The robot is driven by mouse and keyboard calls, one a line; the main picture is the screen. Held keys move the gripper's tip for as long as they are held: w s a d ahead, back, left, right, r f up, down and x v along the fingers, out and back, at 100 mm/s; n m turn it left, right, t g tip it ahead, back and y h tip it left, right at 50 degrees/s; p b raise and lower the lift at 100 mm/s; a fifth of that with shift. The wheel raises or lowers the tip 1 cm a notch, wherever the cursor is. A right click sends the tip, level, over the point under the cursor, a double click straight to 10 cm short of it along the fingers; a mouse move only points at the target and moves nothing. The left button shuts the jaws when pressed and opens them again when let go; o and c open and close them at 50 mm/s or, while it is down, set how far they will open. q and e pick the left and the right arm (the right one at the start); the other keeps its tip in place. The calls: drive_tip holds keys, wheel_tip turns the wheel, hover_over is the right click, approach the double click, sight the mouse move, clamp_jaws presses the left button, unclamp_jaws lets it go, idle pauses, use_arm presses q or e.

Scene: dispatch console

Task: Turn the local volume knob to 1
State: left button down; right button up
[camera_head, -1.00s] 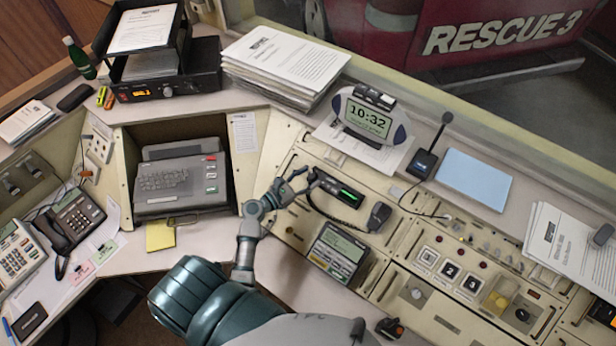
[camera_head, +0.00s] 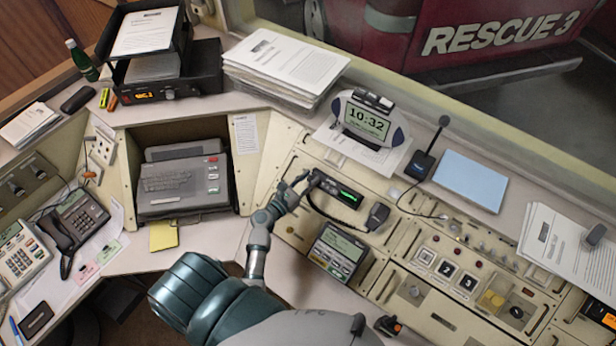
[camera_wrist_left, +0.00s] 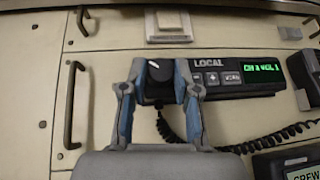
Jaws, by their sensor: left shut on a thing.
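The local radio (camera_head: 338,190) is a black unit on the console with a lit green display; it also shows in the wrist view (camera_wrist_left: 235,78), marked LOCAL. Its display seems to end in "VOL 1", in small, blurred text. The black volume knob (camera_wrist_left: 158,80) is at the radio's left end, with a white pointer line tilted up and left. My left gripper (camera_wrist_left: 160,78) is shut on the knob, one blue-grey finger on each side. In the head view my left gripper (camera_head: 296,186) reaches the radio's left end and hides the knob. My right gripper is not in view.
A coiled cord runs from the radio to a handheld microphone (camera_head: 376,216). A keypad unit (camera_head: 338,250) sits just below the radio. A clock (camera_head: 366,122) and a desk microphone (camera_head: 421,162) stand behind. A metal handle (camera_wrist_left: 76,105) is left of the gripper.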

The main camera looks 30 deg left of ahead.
use_arm(q)
drive_tip(key=shift+r, duration=0.1)
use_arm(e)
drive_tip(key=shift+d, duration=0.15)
use_arm(q)
drive_tip(key=c, duration=1)
unclamp_jaws()
drive_tip(key=shift+o, duration=0.7)
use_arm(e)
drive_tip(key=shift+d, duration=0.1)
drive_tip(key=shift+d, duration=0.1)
use_arm(q)
drive_tip(key=s+a, duration=0.2)
drive_tip(key=s, duration=0.9)
drive_tip(key=shift+s+a+f, duration=0.2)
drive_tip(key=shift+s+f, duration=0.05)
drive_tip(key=shift+s, duration=0.1)
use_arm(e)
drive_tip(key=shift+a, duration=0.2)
